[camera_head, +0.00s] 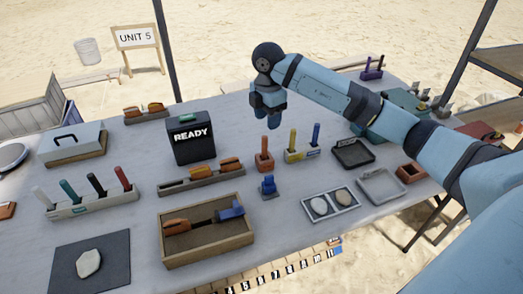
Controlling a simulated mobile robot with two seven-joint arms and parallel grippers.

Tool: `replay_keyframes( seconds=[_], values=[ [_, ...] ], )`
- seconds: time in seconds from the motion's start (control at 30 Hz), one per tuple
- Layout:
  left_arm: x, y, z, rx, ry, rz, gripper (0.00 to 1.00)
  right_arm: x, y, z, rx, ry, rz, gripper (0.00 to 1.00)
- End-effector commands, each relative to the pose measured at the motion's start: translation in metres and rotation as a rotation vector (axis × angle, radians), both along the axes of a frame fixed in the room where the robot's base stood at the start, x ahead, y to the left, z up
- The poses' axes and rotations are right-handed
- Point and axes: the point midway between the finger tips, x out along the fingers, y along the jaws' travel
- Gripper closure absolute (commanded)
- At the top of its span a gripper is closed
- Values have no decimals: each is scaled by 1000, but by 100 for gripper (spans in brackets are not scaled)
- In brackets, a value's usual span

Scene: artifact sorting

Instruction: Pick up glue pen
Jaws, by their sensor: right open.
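My right gripper (271,118) points down above the middle of the table, open and empty. Right of that, a pale rack (301,155) holds an upright yellow pen-like stick (292,139) and a blue one (316,133). At the left, a grey rack (95,206) holds several upright markers in white, teal, black and red. I cannot tell which of these is the glue pen. My left gripper is not in view.
A black box marked READY (191,143) stands left of the gripper. Black (352,154) and grey (380,187) trays lie to the right.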

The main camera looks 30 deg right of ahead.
Motion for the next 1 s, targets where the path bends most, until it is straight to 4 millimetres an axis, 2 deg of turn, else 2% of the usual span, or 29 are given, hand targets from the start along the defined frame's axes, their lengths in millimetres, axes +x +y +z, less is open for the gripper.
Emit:
replay_keyframes(
  seconds=[0.03, 0.1, 0.43, 0.7, 0.97, 1.0],
  values=[
    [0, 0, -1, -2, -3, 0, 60, -1, 1, -13, 2, 2, 1, 51],
    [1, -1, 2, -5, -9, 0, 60, 0, 1, -24, 2, 2, 1, 51],
    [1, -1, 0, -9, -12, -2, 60, -1, 3, -47, 4, 0, 3, 51],
    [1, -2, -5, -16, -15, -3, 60, -3, 10, -85, 4, 1, 2, 51],
    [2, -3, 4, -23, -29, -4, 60, -3, 10, -90, 4, -2, 3, 51],
    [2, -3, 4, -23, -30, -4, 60, -3, 10, -90, 4, -2, 3, 55]
  ],
)
